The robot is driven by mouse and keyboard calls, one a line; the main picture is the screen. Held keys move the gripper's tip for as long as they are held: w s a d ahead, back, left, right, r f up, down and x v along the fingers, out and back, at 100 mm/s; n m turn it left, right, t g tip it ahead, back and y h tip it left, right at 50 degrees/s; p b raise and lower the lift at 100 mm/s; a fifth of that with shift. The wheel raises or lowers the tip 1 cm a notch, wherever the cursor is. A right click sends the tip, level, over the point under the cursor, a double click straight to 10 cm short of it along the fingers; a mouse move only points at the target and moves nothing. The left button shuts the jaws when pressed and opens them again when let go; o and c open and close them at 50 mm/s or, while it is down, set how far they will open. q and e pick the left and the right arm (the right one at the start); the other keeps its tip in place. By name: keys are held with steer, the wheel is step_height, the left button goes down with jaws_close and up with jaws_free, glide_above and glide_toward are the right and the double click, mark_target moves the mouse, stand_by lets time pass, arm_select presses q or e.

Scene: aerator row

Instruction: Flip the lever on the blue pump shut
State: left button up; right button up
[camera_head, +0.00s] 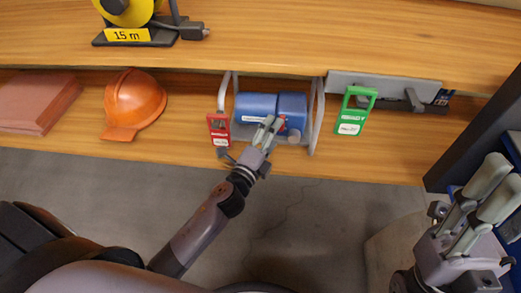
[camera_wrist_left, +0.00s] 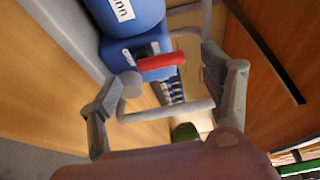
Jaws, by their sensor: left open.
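The blue pump (camera_head: 257,107) lies on the lower shelf inside a grey tube frame (camera_head: 318,115); it also shows in the left wrist view (camera_wrist_left: 130,15). Its red lever (camera_wrist_left: 162,62) sticks out sideways from a blue valve body in the left wrist view. My left gripper (camera_head: 270,122) is in front of the pump. In the left wrist view its two fingers (camera_wrist_left: 165,72) are spread wide, with the lever in the gap between them and no visible contact. My right gripper (camera_head: 503,178) is at the right edge, away from the pump; its fingers lie close together in this view.
A red tag (camera_head: 219,131) hangs left of the pump and a green one (camera_head: 350,122) right of it. An orange helmet (camera_head: 134,101) and brown slabs (camera_head: 38,103) lie further left. The upper shelf (camera_head: 300,35) overhangs the pump, with a yellow reel (camera_head: 128,10) on it.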

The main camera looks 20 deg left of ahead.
arm_select(q)
steer(key=s+a, duration=0.1)
steer(key=s, duration=0.7)
steer(key=shift+s, duration=0.35)
